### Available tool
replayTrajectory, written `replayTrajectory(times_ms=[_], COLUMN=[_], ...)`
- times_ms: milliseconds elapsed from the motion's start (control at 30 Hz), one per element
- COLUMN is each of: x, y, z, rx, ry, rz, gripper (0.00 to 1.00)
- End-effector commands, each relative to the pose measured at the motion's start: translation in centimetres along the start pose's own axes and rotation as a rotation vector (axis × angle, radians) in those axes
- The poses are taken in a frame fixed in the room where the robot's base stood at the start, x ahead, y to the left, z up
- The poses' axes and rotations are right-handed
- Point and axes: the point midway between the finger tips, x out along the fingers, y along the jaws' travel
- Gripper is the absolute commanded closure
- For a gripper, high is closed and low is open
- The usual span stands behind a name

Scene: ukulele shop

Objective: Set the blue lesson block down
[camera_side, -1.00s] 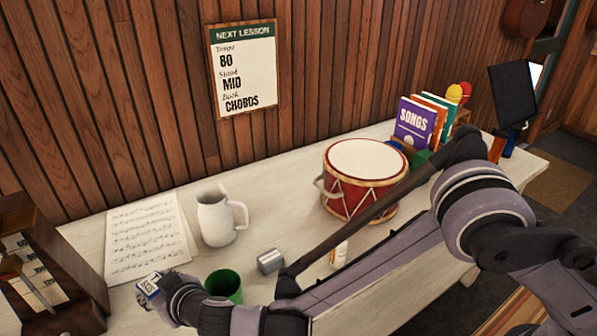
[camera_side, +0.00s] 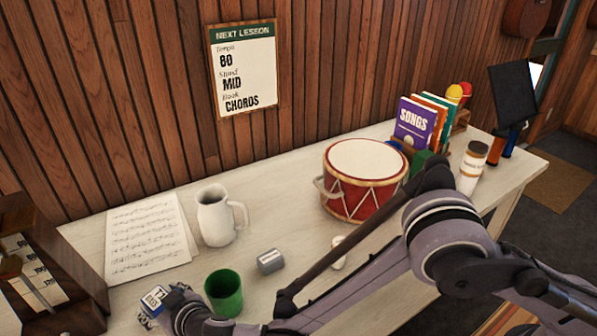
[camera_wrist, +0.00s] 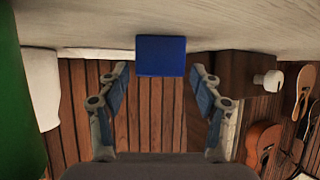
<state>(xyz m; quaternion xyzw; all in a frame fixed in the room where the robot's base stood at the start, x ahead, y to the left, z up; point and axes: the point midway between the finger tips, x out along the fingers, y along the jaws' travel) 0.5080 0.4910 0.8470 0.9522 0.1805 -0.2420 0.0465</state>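The blue lesson block (camera_side: 152,298) is at the front left of the table in the side view, with a pale printed face showing. In the wrist view its plain blue side (camera_wrist: 161,56) lies against the table surface (camera_wrist: 230,22), which shows at the top of the picture. My gripper (camera_side: 170,303) is just right of the block in the side view. In the wrist view my gripper (camera_wrist: 160,70) has its two blue-padded fingers spread, with a gap on each side of the block. The side view partly hides the fingers.
A green cup (camera_side: 224,292) stands close to the gripper's right. A dark wooden rack (camera_side: 55,270) is at the left. A drum (camera_side: 362,182) stands farther right.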

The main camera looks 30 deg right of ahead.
Motion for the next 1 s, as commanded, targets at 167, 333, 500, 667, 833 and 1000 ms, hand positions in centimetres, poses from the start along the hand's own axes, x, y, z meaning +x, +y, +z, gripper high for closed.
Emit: replayTrajectory(times_ms=[167,333,500,667,833,1000], x=[0.0,-0.1,-1.9,-5.0,-8.2,-10.7], y=[0.0,0.0,-0.1,-0.1,-0.1,-0.1], z=[0.0,-0.2,-0.3,-0.3,-0.2,-0.2], rx=[0.0,0.0,0.0,-0.002,-0.002,-0.001], ry=[0.0,0.0,-0.001,0.0,0.0,-0.001], rz=[0.0,0.0,-0.002,-0.002,-0.002,-0.002], gripper=[0.31,0.31,0.31,0.31,0.31,0.31])
